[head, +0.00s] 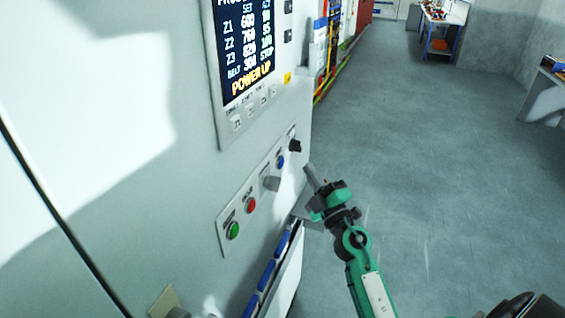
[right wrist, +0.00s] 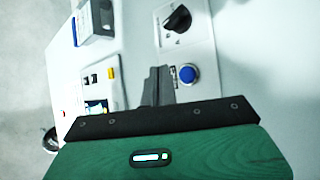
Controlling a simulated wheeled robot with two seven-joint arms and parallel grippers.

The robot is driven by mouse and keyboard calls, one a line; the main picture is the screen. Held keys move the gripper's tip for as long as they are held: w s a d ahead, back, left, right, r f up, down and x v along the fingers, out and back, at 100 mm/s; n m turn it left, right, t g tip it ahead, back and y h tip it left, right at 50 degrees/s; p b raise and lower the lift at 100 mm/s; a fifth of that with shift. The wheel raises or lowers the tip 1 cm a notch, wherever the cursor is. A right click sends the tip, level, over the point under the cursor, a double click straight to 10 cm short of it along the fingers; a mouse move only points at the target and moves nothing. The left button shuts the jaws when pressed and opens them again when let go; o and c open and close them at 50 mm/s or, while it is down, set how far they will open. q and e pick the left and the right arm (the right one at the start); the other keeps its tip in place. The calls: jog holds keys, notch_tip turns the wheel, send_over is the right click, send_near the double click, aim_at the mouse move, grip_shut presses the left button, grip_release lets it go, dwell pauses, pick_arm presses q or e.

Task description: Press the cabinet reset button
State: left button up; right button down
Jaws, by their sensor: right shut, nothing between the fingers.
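The blue button (head: 281,161) sits on the small control panel on the cabinet's front, between a dark rotary knob and a grey switch; I take it for the reset button, but its label is too small to read. It also shows in the right wrist view (right wrist: 187,74). My right gripper (head: 312,175) is shut and empty, just right of the panel in the head view. In the right wrist view its fingertips (right wrist: 160,72) are close beside the blue button, apparently short of it. My left gripper is not in view.
The panel also carries a green button (head: 233,230), a red button (head: 250,205) and a black knob (head: 295,146). A display (head: 240,50) reading POWER UP is above. A grey box-like switch (head: 270,182) stands out. Open floor (head: 440,180) lies right of the cabinet.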

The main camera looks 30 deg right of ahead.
jog(key=shift+w+a, duration=1.3)
jog(key=shift+w, duration=0.2)
dwell(1.0)
jog(key=shift+w+a+p, duration=0.3)
jog(key=shift+w, duration=0.05)
jog(key=shift+w+a, duration=0.3)
jog(key=shift+w, duration=0.05)
dwell(0.7)
jog(key=shift+s+d, duration=0.1)
jog(key=shift+s, duration=0.05)
jog(key=shift+s+d, duration=0.45)
jog(key=shift+s, duration=0.1)
dwell(0.3)
jog(key=shift+s+d, duration=1.65)
jog(key=shift+s, duration=0.25)
